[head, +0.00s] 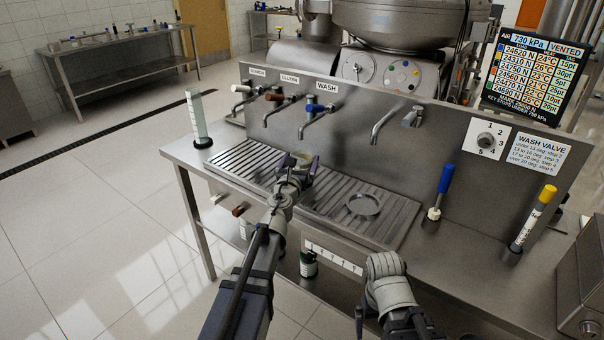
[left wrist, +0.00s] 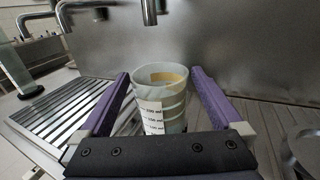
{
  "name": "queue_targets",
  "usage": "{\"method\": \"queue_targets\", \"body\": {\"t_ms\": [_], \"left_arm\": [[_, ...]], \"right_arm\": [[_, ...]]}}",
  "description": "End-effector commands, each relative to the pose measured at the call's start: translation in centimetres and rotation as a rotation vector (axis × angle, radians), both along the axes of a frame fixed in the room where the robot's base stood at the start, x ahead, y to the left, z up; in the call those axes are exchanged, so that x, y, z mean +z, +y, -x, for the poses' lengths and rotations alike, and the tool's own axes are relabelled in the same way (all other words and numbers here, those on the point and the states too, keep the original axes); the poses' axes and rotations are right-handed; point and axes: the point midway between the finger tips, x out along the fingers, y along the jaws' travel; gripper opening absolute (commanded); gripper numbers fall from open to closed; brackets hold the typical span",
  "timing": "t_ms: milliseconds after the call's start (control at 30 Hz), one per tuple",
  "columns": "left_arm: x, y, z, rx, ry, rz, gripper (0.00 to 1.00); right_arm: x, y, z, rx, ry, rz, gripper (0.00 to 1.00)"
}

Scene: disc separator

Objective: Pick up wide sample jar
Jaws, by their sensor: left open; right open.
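The wide sample jar (left wrist: 160,85) is a pale, translucent cup with a white graduated label, standing open side up in the left wrist view. My left gripper (left wrist: 158,100) is open with its purple fingers on either side of the jar, with a visible gap on each side. In the head view, my left gripper (head: 298,162) is over the slatted drain tray (head: 340,190) below the taps and hides most of the jar. My right gripper (head: 386,266) is empty, in front of the bench's front edge at lower right.
A tall graduated cylinder (head: 196,118) stands on the bench's left end. A round metal dish (head: 363,204) lies on the tray. A blue-topped item (head: 445,180) and a yellow-topped tube (head: 534,215) stand at right. Taps, including a blue-handled one (head: 316,108), overhang the tray.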

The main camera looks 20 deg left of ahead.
Motion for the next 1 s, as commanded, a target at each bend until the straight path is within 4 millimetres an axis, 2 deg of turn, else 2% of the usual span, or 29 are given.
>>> {"method": "queue_targets", "body": {"t_ms": [33, 100, 367, 1000], "left_arm": [[0.0, 0.06, -1.26, 0.0, 0.0, 0.0, 1.0], [0.0, 0.11, -1.98, 0.0, 0.0, 0.001, 1.0], [0.0, 0.11, -2.06, 0.001, 0.001, 0.001, 1.0], [0.0, 0.14, -2.04, 0.001, 0.001, 0.0, 0.28]], "right_arm": [[0.0, 0.0, 0.0, 0.0, 0.0, 0.0, 1.0], [0.01, 0.0, 0.0, 0.0, 0.0, 0.0, 1.0], [0.01, 0.0, 0.0, 0.0, 0.0, 0.0, 1.0], [0.01, 0.0, 0.0, 0.0, 0.0, 0.0, 1.0]]}}
